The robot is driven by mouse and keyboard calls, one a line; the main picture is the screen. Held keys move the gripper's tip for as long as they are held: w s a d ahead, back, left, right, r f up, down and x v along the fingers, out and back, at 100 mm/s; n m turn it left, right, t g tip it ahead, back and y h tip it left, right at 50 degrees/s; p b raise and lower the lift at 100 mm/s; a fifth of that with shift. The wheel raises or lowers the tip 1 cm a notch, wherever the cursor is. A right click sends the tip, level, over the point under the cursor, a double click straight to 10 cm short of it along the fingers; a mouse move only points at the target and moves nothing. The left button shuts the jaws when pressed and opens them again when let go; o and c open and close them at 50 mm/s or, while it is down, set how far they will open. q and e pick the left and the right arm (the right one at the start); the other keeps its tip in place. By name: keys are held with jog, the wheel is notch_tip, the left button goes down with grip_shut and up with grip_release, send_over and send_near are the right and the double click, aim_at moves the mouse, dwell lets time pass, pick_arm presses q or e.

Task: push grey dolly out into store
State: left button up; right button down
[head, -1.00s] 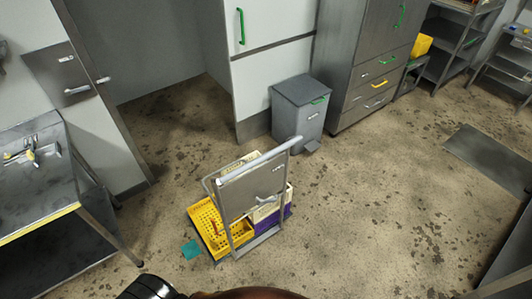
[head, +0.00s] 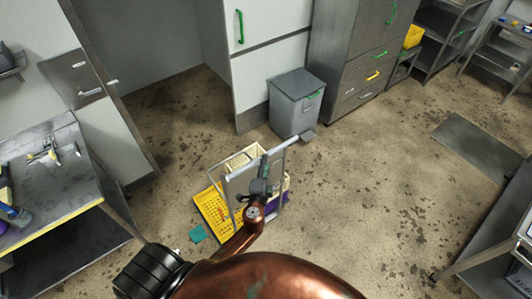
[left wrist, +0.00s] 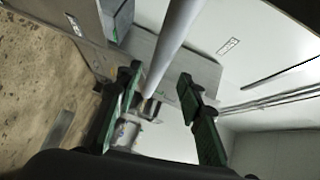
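The grey dolly stands on the floor in the middle of the head view, its upright handle frame topped by a pale bar (head: 284,147). It carries a yellow crate (head: 211,212), cream crates (head: 243,158) and something purple, partly hidden by my arm. My left gripper (head: 262,172) is over the handle bar. In the left wrist view its two green-and-black fingers (left wrist: 158,105) are apart, with a pale bar (left wrist: 172,45) running between them. I cannot tell if they touch it. My right gripper is not in view.
A recessed opening (head: 165,115) lies behind the dolly at the left, beside a grey door (head: 85,85). A grey pedal bin (head: 297,104) stands close behind the dolly. A steel table (head: 50,185) is at the left. The floor at the right is mostly clear.

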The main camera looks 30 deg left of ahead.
pick_arm(q)
jog(key=x, duration=0.6)
jog(key=shift+w+a+f+p, duration=0.1)
jog(key=shift+w+f+p, duration=0.05)
jog(key=shift+w+p, duration=0.15)
jog(key=shift+c, duration=0.7)
grip_shut()
